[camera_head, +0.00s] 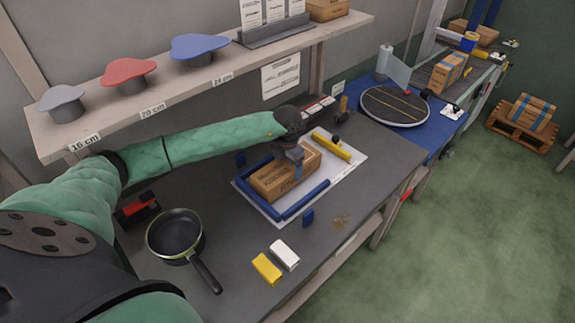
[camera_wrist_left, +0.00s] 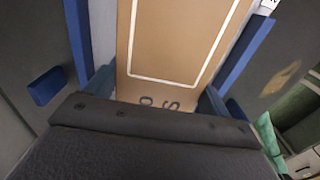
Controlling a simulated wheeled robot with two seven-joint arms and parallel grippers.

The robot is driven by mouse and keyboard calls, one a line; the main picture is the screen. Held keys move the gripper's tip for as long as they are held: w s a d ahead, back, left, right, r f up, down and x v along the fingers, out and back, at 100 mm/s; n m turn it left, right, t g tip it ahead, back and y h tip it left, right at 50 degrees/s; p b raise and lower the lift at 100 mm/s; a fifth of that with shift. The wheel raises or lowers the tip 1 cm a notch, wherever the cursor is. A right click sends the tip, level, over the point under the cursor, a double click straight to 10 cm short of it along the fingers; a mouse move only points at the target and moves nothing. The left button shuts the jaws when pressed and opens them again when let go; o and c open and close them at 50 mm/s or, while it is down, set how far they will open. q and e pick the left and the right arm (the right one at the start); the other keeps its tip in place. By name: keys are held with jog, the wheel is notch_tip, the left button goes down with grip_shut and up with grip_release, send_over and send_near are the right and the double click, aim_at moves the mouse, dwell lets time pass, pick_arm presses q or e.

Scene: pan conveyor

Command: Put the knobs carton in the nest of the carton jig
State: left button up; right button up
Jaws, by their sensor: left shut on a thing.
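The knobs carton (camera_head: 272,185) is a long brown cardboard box over the white base of the carton jig (camera_head: 345,165). Blue rails (camera_head: 305,200) of the jig run along its left and front sides, and a yellow bar (camera_head: 331,146) lies at its far right. My left gripper (camera_head: 290,164) comes from above and is shut on the carton. In the left wrist view the carton (camera_wrist_left: 180,45) lies between the two fingers, with blue rails on both sides. I cannot tell whether its underside touches the base. My right gripper is out of view.
A dark frying pan (camera_head: 175,235) stands on the bench at front left. A yellow block (camera_head: 267,268) and a white block (camera_head: 284,254) lie in front of the jig. A round turntable (camera_head: 394,106) stands at right.

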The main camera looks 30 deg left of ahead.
pick_arm(q)
jog(key=shift+f, duration=0.5)
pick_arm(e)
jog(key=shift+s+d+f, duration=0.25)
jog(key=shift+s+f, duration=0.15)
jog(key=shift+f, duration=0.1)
pick_arm(q)
jog(key=shift+f, duration=0.1)
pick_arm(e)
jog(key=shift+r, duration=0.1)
pick_arm(q)
jog(key=o, duration=1.1)
jog(key=shift+c, duration=0.2)
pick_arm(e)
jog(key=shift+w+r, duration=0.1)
